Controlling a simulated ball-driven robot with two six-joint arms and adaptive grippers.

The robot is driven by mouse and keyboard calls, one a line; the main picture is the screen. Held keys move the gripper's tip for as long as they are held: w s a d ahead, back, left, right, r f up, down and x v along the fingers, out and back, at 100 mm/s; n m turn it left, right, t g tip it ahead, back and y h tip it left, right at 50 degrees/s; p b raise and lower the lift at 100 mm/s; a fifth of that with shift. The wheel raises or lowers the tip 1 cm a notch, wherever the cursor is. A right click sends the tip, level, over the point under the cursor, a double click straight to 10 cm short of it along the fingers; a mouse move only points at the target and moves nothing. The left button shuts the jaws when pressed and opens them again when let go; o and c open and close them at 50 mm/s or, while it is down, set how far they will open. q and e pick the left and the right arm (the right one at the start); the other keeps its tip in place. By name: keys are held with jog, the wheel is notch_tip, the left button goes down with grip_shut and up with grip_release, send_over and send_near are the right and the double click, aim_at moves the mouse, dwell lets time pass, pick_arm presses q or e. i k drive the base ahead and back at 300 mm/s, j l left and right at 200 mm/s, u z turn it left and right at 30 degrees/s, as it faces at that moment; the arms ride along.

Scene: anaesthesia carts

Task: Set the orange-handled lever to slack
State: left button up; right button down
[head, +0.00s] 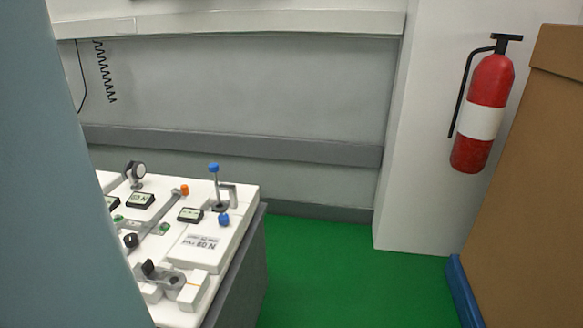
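The orange-handled lever shows as a grey bar (161,212) with an orange knob (185,190) at its upper right end. It lies across the white top of a cart (215,257) at the lower left. The bar runs from lower left to upper right, between small dark display boxes. Any markings for its positions are too small to read. Neither of my grippers is in view.
A blue-knobbed lever (214,168), a black knob (130,240) and a grey clamp-like part (165,280) share the cart top. A blue-grey panel (75,200) hides its left side. Green floor (320,270) is clear right of it.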

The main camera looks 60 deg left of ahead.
aim_at(185, 191)
jog(key=i+u, duration=0.15)
jog(key=u, duration=0.3)
jog(key=i+u, duration=0.15)
jog(key=u, duration=0.35)
jog(key=i+u, duration=0.2)
jog(key=u, duration=0.25)
jog(key=i+l+u, duration=0.1)
jog(key=u, duration=0.35)
jog(key=i+l+u, duration=0.15)
jog(key=u, duration=0.35)
jog(key=i+l+u, duration=0.2)
jog(key=u, duration=0.25)
jog(key=i+l+u, duration=0.3)
jog(key=u, duration=0.15)
jog(key=i+l+u, duration=0.15)
jog(key=l+u, duration=0.3)
jog(key=i+l+u, duration=0.15)
jog(key=l+u, duration=0.2)
jog(key=u, duration=0.15)
jog(key=l+u, duration=0.2)
jog(key=l, duration=0.3)
jog(key=i+j, duration=0.15)
jog(key=j, duration=0.2)
jog(key=i+j, duration=0.1)
jog(key=j, duration=0.2)
